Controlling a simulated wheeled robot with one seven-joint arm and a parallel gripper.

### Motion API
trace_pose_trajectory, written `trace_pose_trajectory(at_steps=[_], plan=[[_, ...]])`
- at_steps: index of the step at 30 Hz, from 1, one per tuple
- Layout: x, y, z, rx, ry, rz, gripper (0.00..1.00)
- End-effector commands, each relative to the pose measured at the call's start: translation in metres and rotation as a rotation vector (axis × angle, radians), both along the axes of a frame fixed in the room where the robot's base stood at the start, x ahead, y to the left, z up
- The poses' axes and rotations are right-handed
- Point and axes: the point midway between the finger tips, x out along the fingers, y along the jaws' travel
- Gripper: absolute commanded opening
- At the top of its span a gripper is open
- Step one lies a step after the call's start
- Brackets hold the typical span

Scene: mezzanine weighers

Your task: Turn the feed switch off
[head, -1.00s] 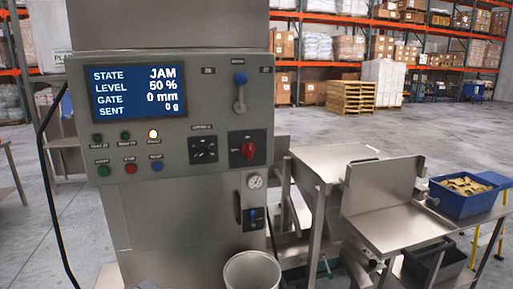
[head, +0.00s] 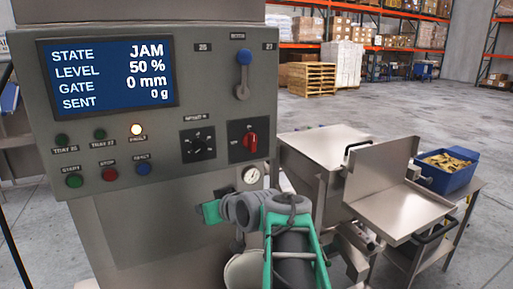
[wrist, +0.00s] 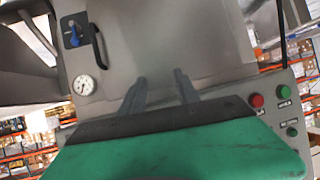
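The grey control panel (head: 165,188) has a red rotary switch (head: 250,142) on a black plate at its lower right, its red grip standing nearly upright. Its labels are too blurred to read, so I cannot tell for sure that it is the feed switch. The screen (head: 108,76) reads STATE JAM, LEVEL 50 %, GATE 0 mm, SENT 0 g. My gripper (wrist: 160,80) shows two dark fingers spread apart with nothing between them, in front of the cabinet's metal face. In the head view my arm is below the panel, and the fingertips cannot be made out. The red switch is not seen in the wrist view.
Green, red and blue buttons (head: 109,174) are at lower left. A metal table and blue bin (head: 447,178) stand right.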

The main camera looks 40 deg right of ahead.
Motion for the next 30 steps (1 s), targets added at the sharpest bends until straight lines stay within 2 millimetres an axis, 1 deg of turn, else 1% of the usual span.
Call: trace_pose_trajectory(at_steps=[1, 3, 6, 7, 9, 11, 14, 18, 21, 25, 30], plan=[[-0.005, -0.046, 0.023, -0.024, -0.107, -0.058, 0.38], [-0.018, -0.091, 0.060, -0.067, -0.247, -0.105, 0.38], [-0.041, -0.132, 0.100, -0.118, -0.389, -0.151, 0.38], [-0.046, -0.139, 0.108, -0.130, -0.417, -0.160, 0.38], [-0.055, -0.150, 0.120, -0.147, -0.460, -0.172, 0.38], [-0.054, -0.153, 0.126, -0.152, -0.476, -0.172, 0.38], [-0.041, -0.156, 0.128, -0.150, -0.479, -0.168, 0.38], [-0.013, -0.163, 0.129, -0.149, -0.476, -0.168, 0.38], [0.004, -0.168, 0.128, -0.150, -0.477, -0.168, 0.38], [0.015, -0.172, 0.126, -0.152, -0.475, -0.171, 0.38], [0.017, -0.173, 0.125, -0.153, -0.475, -0.173, 0.38]])
